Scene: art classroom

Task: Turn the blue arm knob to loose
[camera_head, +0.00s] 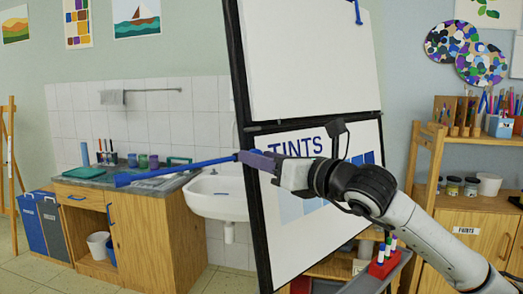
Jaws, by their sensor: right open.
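A long blue arm (180,169) reaches out to the left from near the left edge of the white easel board (310,60), with a flared blue end at its far left. At its right end is a purple-blue part (258,160), right at my gripper's tip. I cannot tell whether this part is the knob, and no loose mark can be read. My right gripper (276,168) comes in from the right in front of the lower board. It is open, with its fingers at or beside the purple-blue part; contact is unclear. My left gripper is out of view.
A white sink (217,196) and a wooden cabinet (160,225) with cups stand behind the blue arm. A tray (388,273) with a red marker holder (384,262) is below my right arm. A wooden shelf (485,200) with art supplies stands at right.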

